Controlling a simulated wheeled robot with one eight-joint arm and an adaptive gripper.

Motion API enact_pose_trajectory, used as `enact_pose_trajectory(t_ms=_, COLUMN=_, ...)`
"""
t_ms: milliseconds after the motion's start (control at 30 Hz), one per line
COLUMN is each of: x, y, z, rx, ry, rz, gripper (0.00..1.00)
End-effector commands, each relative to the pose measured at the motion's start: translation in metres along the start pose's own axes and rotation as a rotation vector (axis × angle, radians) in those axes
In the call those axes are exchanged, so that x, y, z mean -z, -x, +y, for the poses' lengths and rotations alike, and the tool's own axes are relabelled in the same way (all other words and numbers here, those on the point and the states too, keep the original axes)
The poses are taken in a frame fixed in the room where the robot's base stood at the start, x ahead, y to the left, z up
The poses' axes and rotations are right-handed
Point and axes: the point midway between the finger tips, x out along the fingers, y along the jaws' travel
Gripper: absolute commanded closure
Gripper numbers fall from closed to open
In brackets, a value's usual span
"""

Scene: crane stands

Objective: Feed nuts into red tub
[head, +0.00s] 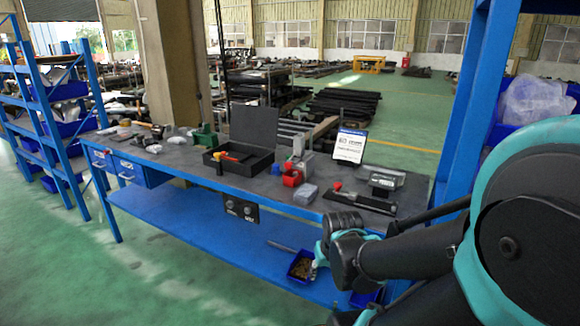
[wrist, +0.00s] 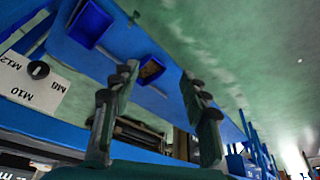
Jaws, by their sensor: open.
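A blue bin with small brownish pieces, probably nuts (head: 301,268), sits on the low blue shelf in the head view. The same kind of bin with brown contents shows between my fingers in the wrist view (wrist: 150,71). My gripper (wrist: 159,78) is open and empty, with its two dark fingers apart and pointing towards that bin, not touching it. In the head view its end is mostly hidden by my arm. A small red item (head: 292,178) stands on the bench beside a grey device; I cannot tell if it is the red tub.
A second blue bin (wrist: 88,24) looks empty. A plate marked M12, M10 and M8 (wrist: 38,88) is at left in the wrist view. The bench (head: 250,183) holds an open black case (head: 240,157), a sign (head: 349,146) and tools. The left part of the low shelf (head: 190,221) is clear.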

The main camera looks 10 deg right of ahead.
Motion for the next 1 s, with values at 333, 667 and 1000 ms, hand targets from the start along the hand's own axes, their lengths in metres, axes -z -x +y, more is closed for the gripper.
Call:
enact_pose_trajectory(t_ms=333, x=0.001, y=0.000, z=0.000, rx=-0.001, ry=0.006, rz=0.000, gripper=0.63)
enact_pose_trajectory(t_ms=667, x=0.085, y=0.020, z=-0.006, rx=-0.114, ry=0.614, rz=-0.036, gripper=1.00)
enact_pose_trajectory(t_ms=1000, x=0.222, y=0.065, z=-0.053, rx=-0.315, ry=1.611, rz=-0.177, gripper=1.00)
